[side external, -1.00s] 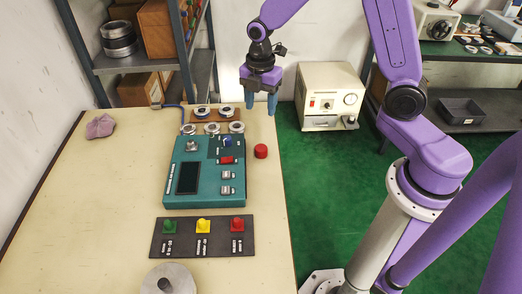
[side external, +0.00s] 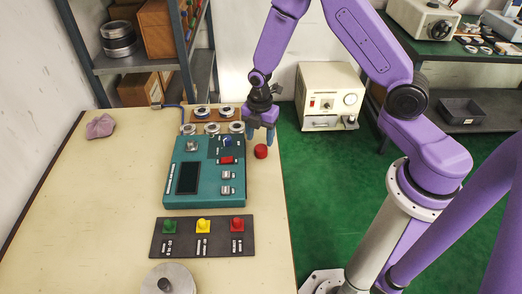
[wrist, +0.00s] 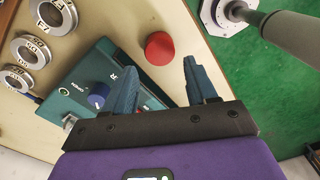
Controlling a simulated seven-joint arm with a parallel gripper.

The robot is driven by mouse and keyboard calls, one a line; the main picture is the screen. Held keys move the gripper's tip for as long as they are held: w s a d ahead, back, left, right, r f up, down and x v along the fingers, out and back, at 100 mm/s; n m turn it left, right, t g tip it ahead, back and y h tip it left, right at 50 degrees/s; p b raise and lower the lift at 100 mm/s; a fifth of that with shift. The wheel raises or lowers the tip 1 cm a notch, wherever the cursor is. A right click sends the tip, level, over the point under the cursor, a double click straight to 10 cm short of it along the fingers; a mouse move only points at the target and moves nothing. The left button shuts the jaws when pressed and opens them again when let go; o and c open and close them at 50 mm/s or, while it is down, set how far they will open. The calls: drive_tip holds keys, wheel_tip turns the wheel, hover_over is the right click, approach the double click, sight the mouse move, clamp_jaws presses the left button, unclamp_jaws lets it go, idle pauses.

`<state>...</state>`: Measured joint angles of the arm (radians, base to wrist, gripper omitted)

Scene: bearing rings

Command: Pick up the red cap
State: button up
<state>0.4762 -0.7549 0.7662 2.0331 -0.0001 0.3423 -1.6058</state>
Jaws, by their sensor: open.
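The red cap (side external: 261,152) is a small red cylinder standing on the table near its right edge, just right of the teal device. It also shows in the wrist view (wrist: 159,48), ahead of the fingertips and roughly between their lines. My gripper (side external: 260,138) is open and empty, with its blue fingers pointing down just behind the cap. In the wrist view my gripper (wrist: 160,75) has its two blue fingers apart, with nothing between them. I cannot tell exactly how high the fingertips are above the table.
The teal device (side external: 188,150) with knobs stands close to the cap. Several metal rings (side external: 213,129) lie behind it, some on a brown board. A dark panel (side external: 203,250) with coloured buttons lies in front. The table's left side is mostly clear, with a pinkish lump (side external: 100,126).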

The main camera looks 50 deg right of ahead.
sight(261, 148)
drive_tip(key=shift+d+f, duration=0.15)
drive_tip(key=shift+f, duration=2.6)
drive_tip(key=c, duration=0.8)
drive_tip(key=shift+r, duration=0.15)
